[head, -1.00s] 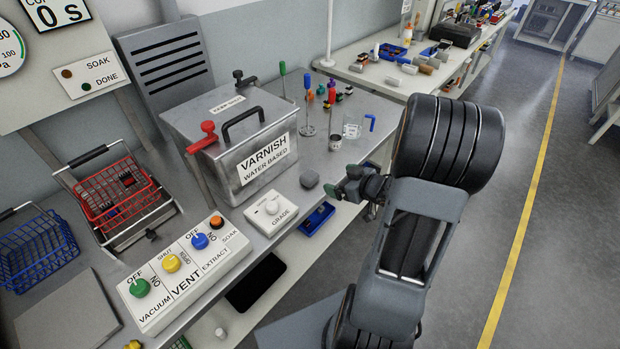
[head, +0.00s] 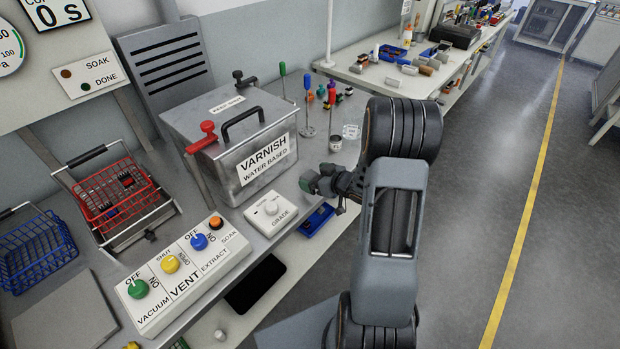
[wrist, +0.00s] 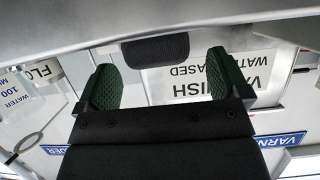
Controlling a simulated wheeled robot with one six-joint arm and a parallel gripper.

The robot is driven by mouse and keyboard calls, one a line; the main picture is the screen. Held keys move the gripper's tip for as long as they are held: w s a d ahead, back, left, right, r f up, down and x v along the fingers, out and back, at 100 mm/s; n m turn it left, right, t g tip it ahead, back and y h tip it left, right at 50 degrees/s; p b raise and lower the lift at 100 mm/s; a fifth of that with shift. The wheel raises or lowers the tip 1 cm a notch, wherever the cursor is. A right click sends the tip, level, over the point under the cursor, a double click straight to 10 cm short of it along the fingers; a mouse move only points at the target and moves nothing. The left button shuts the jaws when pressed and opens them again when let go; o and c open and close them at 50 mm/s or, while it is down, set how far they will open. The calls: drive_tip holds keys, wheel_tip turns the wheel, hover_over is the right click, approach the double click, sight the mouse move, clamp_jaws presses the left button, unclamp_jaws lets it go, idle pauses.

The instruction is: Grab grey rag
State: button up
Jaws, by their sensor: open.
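The grey rag (head: 308,181) is a small dark grey lump on the bench top, near its front edge and right of the varnish tank. In the wrist view the rag (wrist: 155,50) lies between the lines of the two green-padded fingers, around and just past their tips. My gripper (head: 321,181) reaches in from the right at bench height, with its fingers at the rag and partly covering it in the head view. In the wrist view my gripper (wrist: 160,80) is open, with a wide gap between the fingers. I cannot tell whether either finger touches the rag.
The metal varnish tank (head: 228,140) stands close behind and left of the rag. The grade dial box (head: 270,208) is to the front left, and a blue tray (head: 316,221) sits below the bench edge. A small jar (head: 335,143) and upright tools (head: 307,110) stand behind.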

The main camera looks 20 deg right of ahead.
drive_tip(key=shift+x, duration=1.45)
drive_tip(key=shift+c, duration=0.4)
drive_tip(key=c, duration=0.9)
